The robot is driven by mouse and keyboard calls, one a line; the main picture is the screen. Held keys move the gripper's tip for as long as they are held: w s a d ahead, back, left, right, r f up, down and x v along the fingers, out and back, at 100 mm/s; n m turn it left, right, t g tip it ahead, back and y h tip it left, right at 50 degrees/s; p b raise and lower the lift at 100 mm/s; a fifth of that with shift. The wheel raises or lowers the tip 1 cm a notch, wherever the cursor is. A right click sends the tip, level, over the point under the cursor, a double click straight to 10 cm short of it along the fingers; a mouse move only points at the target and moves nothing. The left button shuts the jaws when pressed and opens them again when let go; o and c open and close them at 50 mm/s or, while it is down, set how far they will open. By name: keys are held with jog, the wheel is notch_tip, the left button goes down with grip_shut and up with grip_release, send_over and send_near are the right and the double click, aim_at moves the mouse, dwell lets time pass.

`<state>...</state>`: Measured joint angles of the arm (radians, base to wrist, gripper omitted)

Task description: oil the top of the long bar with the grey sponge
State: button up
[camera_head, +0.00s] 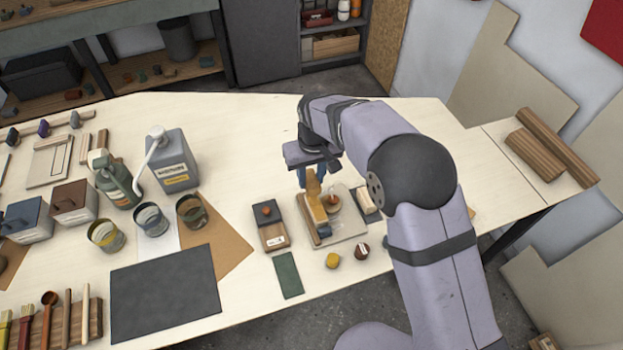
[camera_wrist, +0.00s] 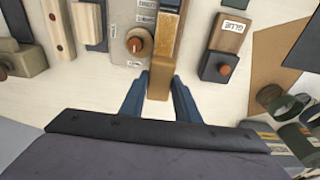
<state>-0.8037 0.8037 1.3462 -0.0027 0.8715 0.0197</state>
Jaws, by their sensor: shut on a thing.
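My gripper (camera_head: 308,183) is low over the grey board on the bench. In the wrist view its blue fingers (camera_wrist: 160,97) are shut on the end of a tan wood-like piece (camera_wrist: 160,76), which also shows in the head view (camera_head: 313,190). A dark blue-grey part (camera_head: 320,229) shows at its far end; I cannot tell whether this is the grey sponge. A narrow wooden bar (camera_head: 306,221) lies along the left of the board, close beside the held piece. I cannot tell whether they touch, or whether this is the long bar.
The grey board (camera_head: 347,226) carries an orange-brown knob (camera_wrist: 134,43). A box marked glue (camera_wrist: 219,67) stands beside it. Jars and cans (camera_head: 174,160) stand to the left.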

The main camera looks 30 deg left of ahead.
jog(key=shift+r+p, duration=1.3)
jog(key=shift+r, duration=0.85)
